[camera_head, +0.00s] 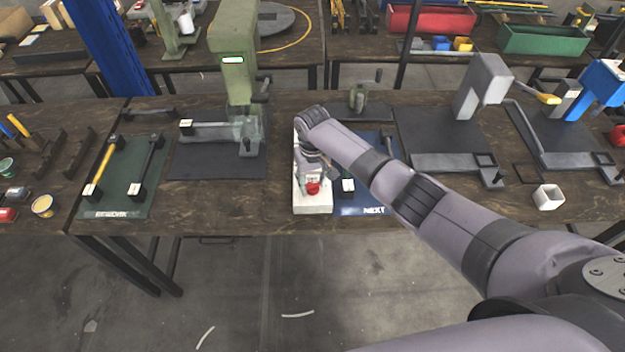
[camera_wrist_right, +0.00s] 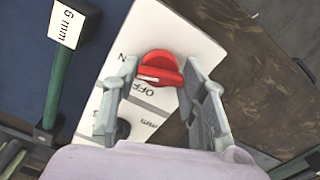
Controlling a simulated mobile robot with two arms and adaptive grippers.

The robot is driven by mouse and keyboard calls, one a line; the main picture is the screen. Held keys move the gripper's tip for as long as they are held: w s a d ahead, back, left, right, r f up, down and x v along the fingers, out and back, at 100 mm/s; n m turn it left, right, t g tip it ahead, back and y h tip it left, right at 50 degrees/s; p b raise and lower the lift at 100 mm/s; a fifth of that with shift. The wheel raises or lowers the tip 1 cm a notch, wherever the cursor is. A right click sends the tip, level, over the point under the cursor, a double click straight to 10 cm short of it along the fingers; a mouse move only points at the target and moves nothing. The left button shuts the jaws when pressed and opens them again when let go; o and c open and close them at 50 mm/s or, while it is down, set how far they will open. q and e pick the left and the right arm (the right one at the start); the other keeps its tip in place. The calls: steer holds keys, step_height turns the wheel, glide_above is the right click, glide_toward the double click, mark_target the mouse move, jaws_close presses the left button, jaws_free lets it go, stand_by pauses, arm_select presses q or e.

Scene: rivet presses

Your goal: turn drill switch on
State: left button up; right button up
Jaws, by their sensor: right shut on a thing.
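The red rotary switch (camera_head: 312,188) sits at the front end of a white panel (camera_head: 313,206) on the workbench. My right gripper (camera_head: 312,176) reaches down over the panel from behind the switch. In the right wrist view the red knob (camera_wrist_right: 160,69) lies between the two fingers of the right gripper (camera_wrist_right: 157,88), which are shut on it. The panel (camera_wrist_right: 150,35) carries printed "OFF" and a partly hidden "ON" to the left of the knob. A white mark on the knob faces those labels. My left gripper is not in view.
A blue mat (camera_head: 375,208) marked "NEXT" lies right of the panel. A green press (camera_head: 234,60) stands behind left, and a green mat (camera_head: 117,206) with handled tools lies further left. A small white box (camera_head: 548,197) stands at the right. Bare wood lies left of the panel.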

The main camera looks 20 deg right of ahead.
mark_target(313, 183)
steer(key=shift+w, duration=0.1)
steer(key=o, duration=1.2)
steer(key=shift+c, duration=0.2)
steer(key=shift+r, duration=0.15)
step_height(313, 183, up, 12)
